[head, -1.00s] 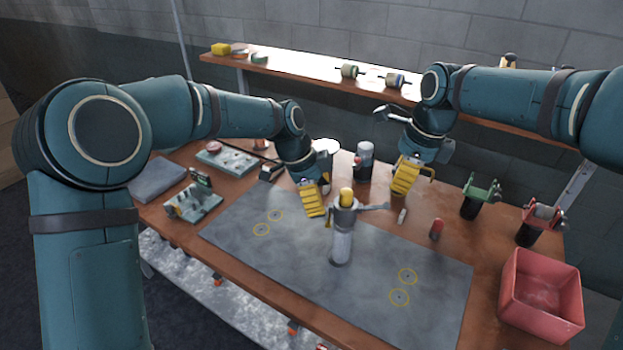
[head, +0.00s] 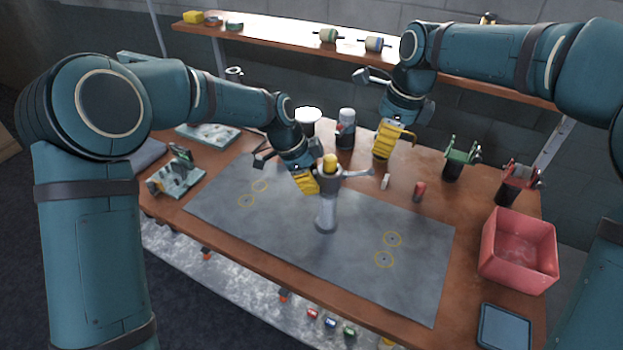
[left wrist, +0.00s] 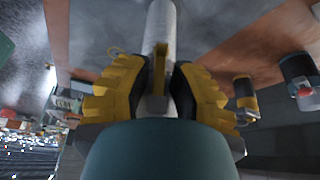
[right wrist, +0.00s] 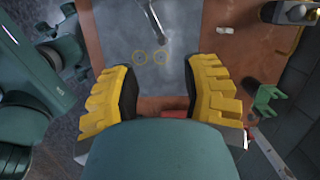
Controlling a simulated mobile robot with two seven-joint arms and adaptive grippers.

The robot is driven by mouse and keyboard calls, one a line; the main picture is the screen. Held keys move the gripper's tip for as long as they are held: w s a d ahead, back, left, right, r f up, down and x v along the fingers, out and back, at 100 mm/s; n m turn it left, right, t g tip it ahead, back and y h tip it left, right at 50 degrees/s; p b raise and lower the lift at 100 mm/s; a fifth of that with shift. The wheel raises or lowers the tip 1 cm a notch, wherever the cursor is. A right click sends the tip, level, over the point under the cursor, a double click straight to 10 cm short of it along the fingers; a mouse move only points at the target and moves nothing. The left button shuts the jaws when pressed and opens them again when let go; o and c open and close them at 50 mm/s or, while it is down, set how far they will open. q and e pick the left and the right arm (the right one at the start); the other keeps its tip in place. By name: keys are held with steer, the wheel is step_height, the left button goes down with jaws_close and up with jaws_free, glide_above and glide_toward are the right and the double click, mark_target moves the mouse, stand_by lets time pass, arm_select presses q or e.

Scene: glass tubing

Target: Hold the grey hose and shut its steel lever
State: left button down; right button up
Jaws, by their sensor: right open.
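My right gripper (head: 394,142) is open and empty, above the back of the table. In the right wrist view its fingers (right wrist: 163,92) are wide apart.
The mat (head: 270,225) is otherwise clear. A red bin (head: 518,285) stands at the right. Green (head: 458,163) and red (head: 516,185) clamps stand at the back right. A small red object (head: 419,191) and a dark bottle (head: 346,130) stand behind the mat.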

steer(key=c, duration=0.7)
steer(key=shift+n, duration=0.4)
jaws_close()
steer(key=d+r+m+y, duration=0.1)
steer(key=m, duration=1)
steer(key=w+d+r+m+y, duration=0.1)
steer(key=m+y, duration=0.1)
steer(key=m, duration=0.9)
steer(key=w+d+r+m+g+y, duration=0.1)
steer(key=r+m+y, duration=0.1)
steer(key=m, duration=0.9)
steer(key=shift+d+r, duration=0.1)
steer(key=shift+d, duration=0.1)
